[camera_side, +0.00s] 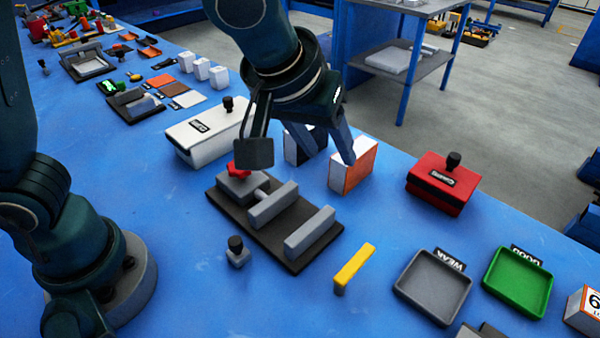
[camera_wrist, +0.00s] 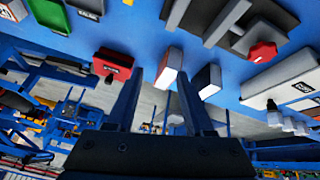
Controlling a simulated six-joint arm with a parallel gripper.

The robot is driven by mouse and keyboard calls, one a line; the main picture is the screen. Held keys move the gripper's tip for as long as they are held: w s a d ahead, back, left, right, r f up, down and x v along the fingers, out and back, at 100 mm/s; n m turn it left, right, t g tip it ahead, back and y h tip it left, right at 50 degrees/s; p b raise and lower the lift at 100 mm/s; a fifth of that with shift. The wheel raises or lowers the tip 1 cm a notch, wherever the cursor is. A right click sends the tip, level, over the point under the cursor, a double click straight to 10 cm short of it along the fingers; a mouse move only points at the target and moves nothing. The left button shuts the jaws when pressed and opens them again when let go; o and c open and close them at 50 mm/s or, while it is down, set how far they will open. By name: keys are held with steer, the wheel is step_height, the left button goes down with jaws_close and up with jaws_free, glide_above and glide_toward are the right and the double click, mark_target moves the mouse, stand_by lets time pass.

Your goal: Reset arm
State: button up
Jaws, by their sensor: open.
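My gripper (camera_side: 328,150) is open, its two blue fingers apart with nothing seen between them. In the side view it hangs over the back of the table, in front of an orange-and-white box (camera_side: 354,167) and a dark-and-white box (camera_side: 303,143). The wrist view shows both fingers (camera_wrist: 160,82) spread, with the orange-and-white box (camera_wrist: 169,69) and the dark-and-white box (camera_wrist: 207,80) beyond them. I cannot tell how high the fingertips are. They partly hide the boxes in the side view.
A dark fixture (camera_side: 240,215) with grey bars and a red knob (camera_side: 238,169) stands below. A white lidded box (camera_side: 205,135) is left, a red one (camera_side: 443,182) right. A yellow bar (camera_side: 354,265), grey tray (camera_side: 433,284) and green tray (camera_side: 518,282) are in front.

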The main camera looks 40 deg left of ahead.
steer(key=s+a+r, duration=0.3)
steer(key=s+a, duration=0.6)
steer(key=a, duration=0.4)
steer(key=shift+s+d+f+m, duration=0.15)
steer(key=shift+s+f+m, duration=0.7)
steer(key=shift+s, duration=0.25)
steer(key=shift+s+d+f+m, duration=0.1)
steer(key=shift+s+f+m, duration=0.7)
steer(key=shift+s, duration=0.3)
